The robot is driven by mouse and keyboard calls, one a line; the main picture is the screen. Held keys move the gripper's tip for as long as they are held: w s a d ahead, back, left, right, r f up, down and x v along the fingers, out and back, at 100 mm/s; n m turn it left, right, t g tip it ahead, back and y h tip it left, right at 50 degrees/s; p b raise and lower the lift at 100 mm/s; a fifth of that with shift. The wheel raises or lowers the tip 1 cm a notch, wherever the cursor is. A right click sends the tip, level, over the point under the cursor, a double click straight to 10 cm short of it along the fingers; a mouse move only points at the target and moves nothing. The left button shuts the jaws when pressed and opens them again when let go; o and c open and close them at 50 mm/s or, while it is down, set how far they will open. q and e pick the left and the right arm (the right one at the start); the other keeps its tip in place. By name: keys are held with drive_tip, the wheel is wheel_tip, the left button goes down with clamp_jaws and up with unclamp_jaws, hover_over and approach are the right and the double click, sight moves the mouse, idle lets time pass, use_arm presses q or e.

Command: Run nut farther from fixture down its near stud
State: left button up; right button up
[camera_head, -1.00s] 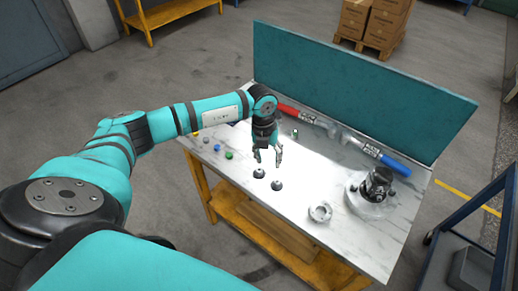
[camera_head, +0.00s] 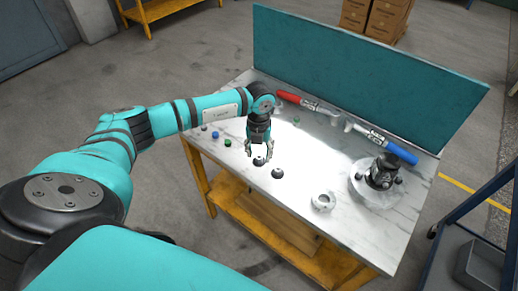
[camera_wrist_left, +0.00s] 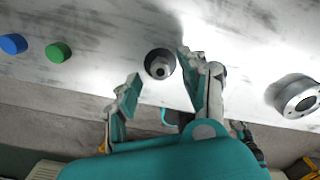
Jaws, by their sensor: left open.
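Two small dark round pieces lie on the white tabletop: the left one (camera_head: 258,161) and the right one (camera_head: 277,173). The left one is farther from the round fixture (camera_head: 361,188) with the black motor part (camera_head: 383,171) on it. My left gripper (camera_head: 259,151) is open and points down just over the left piece. In the left wrist view this piece, a dark base with a grey hex nut (camera_wrist_left: 160,65) and a hole in its middle, shows between the open fingertips (camera_wrist_left: 159,66). I cannot tell whether they touch it. My right gripper is not in view.
A grey ring (camera_head: 323,201) stands near the front edge. A green cap (camera_head: 228,143) and a blue cap (camera_head: 215,134) lie at the left. Red-handled (camera_head: 289,97) and blue-handled (camera_head: 399,152) tools lie along the teal back panel (camera_head: 360,85). A dark blue cart stands at the right.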

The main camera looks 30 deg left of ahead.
sight(259, 157)
use_arm(q)
drive_tip(key=shift+f+b, duration=0.4)
drive_tip(key=shift+f, duration=0.5)
clamp_jaws()
drive_tip(key=shift+r+p, duration=2.05)
drive_tip(key=shift+r, duration=1)
